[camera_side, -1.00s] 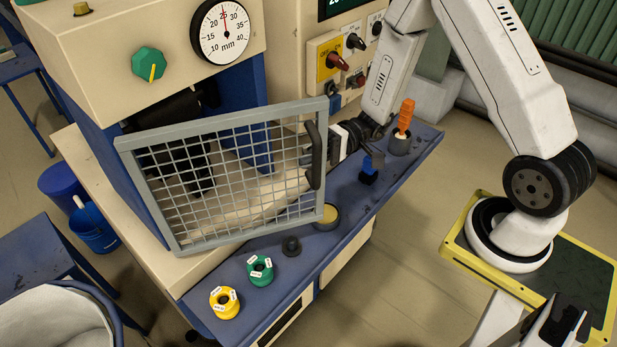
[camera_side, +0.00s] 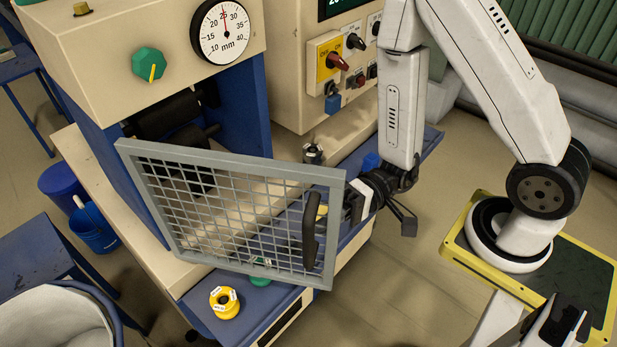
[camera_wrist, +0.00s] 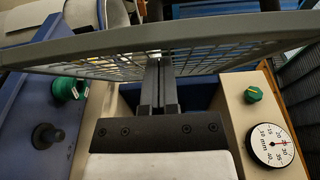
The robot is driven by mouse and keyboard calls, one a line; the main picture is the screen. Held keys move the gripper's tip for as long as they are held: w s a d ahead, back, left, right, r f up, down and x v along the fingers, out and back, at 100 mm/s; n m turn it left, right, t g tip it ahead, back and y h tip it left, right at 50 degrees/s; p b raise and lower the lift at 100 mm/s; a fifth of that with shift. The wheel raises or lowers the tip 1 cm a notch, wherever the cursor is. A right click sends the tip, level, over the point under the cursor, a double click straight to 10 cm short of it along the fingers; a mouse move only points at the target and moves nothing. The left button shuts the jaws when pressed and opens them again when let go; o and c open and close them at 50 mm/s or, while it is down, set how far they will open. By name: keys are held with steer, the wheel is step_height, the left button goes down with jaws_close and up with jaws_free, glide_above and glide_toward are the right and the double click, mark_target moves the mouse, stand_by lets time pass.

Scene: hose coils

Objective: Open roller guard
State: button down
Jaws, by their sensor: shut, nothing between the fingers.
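The roller guard (camera_side: 228,205) is a grey mesh frame with a black handle (camera_side: 309,228) near its right edge. It stands swung out from the machine, its left side by the blue machine post. Dark rollers (camera_side: 172,115) show behind and above it. My gripper (camera_side: 352,203) is at the guard's right edge, on the machine side, with its fingers partly hidden by the frame. In the wrist view the fingers (camera_wrist: 158,65) are together and empty, reaching the inner side of the guard (camera_wrist: 95,52). I cannot tell whether they touch it.
The control panel (camera_side: 330,62), dial gauge (camera_side: 224,31) and green knob (camera_side: 148,65) are above. Floor at the lower middle is clear.

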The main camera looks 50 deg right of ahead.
steer(key=shift+s+a, duration=0.2)
steer(key=shift+a, duration=0.05)
steer(key=shift+d, duration=0.2)
stand_by(0.4)
steer(key=s+d, duration=0.1)
steer(key=d, duration=0.6)
steer(key=shift+d, duration=0.15)
stand_by(0.4)
steer(key=shift+s+g, duration=0.1)
steer(key=shift+g, duration=0.2)
